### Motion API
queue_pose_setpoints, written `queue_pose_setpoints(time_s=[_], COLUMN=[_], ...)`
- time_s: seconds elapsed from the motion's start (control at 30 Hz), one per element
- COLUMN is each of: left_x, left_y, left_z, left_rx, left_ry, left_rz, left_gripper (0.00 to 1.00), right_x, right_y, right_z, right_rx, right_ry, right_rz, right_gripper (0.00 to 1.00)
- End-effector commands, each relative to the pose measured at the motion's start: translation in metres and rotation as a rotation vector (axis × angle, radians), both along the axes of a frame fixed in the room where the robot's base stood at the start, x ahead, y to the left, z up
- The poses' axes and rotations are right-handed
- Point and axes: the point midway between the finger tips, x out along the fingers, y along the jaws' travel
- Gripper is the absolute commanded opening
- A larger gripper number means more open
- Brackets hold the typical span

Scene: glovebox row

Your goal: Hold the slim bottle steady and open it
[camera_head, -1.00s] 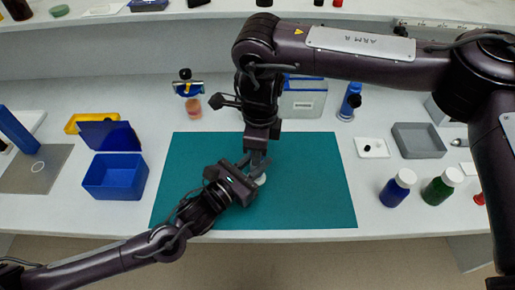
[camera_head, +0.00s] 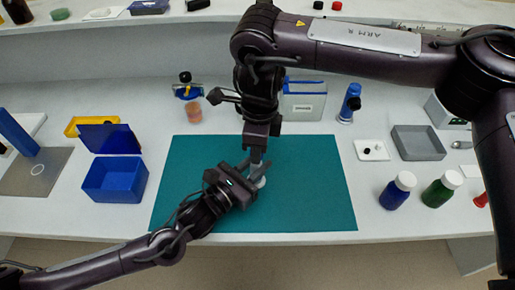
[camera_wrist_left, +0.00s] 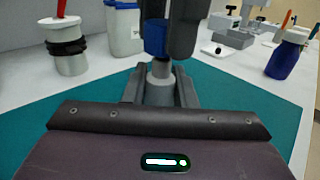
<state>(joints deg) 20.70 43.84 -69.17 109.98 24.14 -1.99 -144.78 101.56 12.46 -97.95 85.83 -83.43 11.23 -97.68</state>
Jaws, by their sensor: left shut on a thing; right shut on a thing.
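The slim bottle (camera_head: 261,182) is pale grey and stands upright above the teal mat (camera_head: 310,185). It also shows in the left wrist view (camera_wrist_left: 159,91), with its narrow neck upward. My left gripper (camera_head: 252,180) is shut around the bottle's body from the lower left, with a finger on each side in the wrist view. My right gripper (camera_head: 257,150) points down from above, in line with the neck, and is shut on the bottle's cap.
An open blue box (camera_head: 115,178) stands left of the mat. Blue (camera_head: 397,190) and green (camera_head: 442,187) bottles, a grey tray (camera_head: 418,142) and a white plate (camera_head: 371,149) are at the right. A pale container (camera_head: 304,103) stands behind. The mat's right part is clear.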

Motion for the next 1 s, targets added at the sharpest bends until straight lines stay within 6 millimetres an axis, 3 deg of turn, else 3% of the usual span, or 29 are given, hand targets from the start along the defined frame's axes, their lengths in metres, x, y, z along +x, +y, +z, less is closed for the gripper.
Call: queue_pose_setpoints(time_s=[0.37,0.7,0.97,1.0], left_x=[0.0,0.0,0.0,0.0], left_y=[0.0,0.0,0.0,0.0], left_z=[-0.002,-0.002,-0.002,-0.002], left_rx=[0.003,0.004,0.004,0.004], left_ry=[0.002,0.003,0.003,0.003], left_rz=[0.0,0.0,0.0,0.0], left_gripper=[0.0,0.0,0.0,0.26], right_x=[0.0,0.0,-0.001,-0.001], right_y=[0.0,-0.001,-0.001,-0.001], right_z=[0.003,0.038,0.042,0.042], right_rx=[0.0,0.0,-0.001,-0.001], right_ry=[0.0,-0.003,0.0,0.0], right_rz=[0.0,0.0,0.0,0.0], right_gripper=[0.0,0.0,0.0,0.0])
